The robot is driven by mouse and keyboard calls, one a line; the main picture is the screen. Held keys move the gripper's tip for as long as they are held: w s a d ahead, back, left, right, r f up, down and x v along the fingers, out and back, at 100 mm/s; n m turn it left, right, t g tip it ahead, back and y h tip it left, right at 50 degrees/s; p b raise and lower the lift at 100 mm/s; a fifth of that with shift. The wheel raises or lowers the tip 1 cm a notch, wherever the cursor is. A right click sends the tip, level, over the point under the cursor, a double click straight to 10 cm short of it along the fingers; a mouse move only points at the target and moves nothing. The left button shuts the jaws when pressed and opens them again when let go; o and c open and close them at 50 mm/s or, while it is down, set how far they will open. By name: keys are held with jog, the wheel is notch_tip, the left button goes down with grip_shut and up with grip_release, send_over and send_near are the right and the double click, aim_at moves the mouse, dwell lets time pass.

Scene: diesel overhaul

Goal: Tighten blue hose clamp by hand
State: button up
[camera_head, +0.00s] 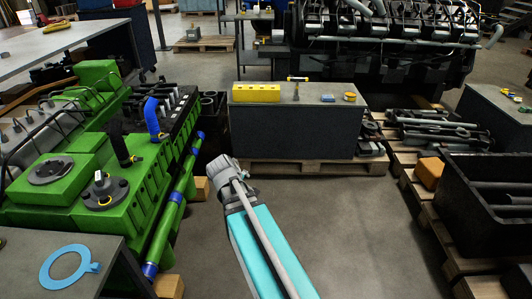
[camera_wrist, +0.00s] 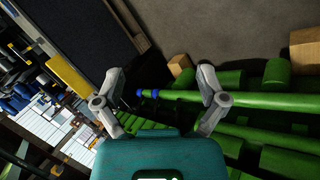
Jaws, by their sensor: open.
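The green engine (camera_head: 130,185) stands at the left in the head view. A long green pipe runs along its near side with blue bands, likely hose clamps: one far (camera_head: 200,135), one mid-pipe (camera_head: 176,197), one at the near end (camera_head: 150,270). A thick bent blue hose (camera_head: 152,117) rises from the engine top. In the wrist view the green pipe (camera_wrist: 250,100) ends in a blue clamp-like band (camera_wrist: 154,94), between and beyond my fingers. My gripper (camera_wrist: 160,72) is open and empty, with its fingers apart. My arm reaches in from the bottom of the head view.
A dark cabinet (camera_head: 290,132) with a yellow block (camera_head: 256,93) stands on a pallet ahead. A black crate (camera_head: 485,235) and loose metal parts sit at the right. A blue gasket (camera_head: 68,267) lies on the near-left table. Floor between is clear.

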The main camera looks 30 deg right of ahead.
jog(key=s+a+f+m+g+y, duration=0.1)
jog(key=s+a+m+g+y, duration=0.1)
jog(key=a, duration=0.7)
jog(key=s+a+f+m+g+y, duration=0.1)
jog(key=s+a+f+m+y, duration=0.1)
jog(key=s+a, duration=0.5)
jog(key=shift+a+g+y, duration=0.4)
jog(key=shift+a+y, duration=0.5)
jog(key=shift+s+f, duration=0.1)
jog(key=shift+c, duration=0.2)
